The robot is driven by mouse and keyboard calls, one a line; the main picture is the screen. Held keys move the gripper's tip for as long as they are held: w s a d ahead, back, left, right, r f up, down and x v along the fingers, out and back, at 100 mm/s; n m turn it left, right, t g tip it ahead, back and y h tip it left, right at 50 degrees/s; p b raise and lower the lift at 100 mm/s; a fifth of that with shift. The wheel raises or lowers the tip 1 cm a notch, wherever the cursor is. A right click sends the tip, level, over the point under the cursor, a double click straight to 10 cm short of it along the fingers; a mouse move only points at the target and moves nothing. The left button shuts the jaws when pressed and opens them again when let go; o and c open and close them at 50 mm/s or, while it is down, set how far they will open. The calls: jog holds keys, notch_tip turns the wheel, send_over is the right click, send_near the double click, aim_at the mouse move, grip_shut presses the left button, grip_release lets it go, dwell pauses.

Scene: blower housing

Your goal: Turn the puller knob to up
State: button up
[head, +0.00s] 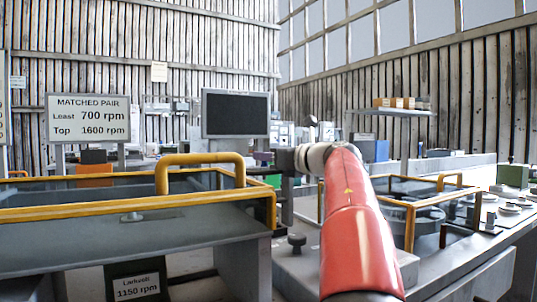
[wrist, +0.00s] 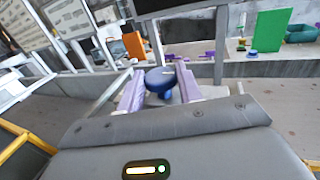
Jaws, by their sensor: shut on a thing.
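A round dark blue knob (wrist: 158,77), which I take to be the puller knob, sits between the two pale purple fingers of my gripper (wrist: 160,90) in the wrist view. A small white mark shows near the right of its top. The fingers are shut on it, one on each side. In the head view my gripper (head: 262,157) is a small purple shape beyond the end of my red arm, below the dark screen. I cannot make out the knob there, and its setting is not readable.
Yellow-railed glass enclosures stand left (head: 130,213) and right (head: 430,205) of my arm. A dark screen (head: 235,114) and a sign reading 700 to 1600 rpm (head: 88,118) stand behind. An orange box (wrist: 134,45) and green block (wrist: 270,30) lie beyond the gripper.

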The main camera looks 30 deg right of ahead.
dwell(0.4)
jog(key=o, duration=1)
jog(key=b+v, duration=0.1)
jog(key=v, duration=0.6)
jog(key=shift+s+d, duration=0.2)
jog(key=shift+s, duration=0.15)
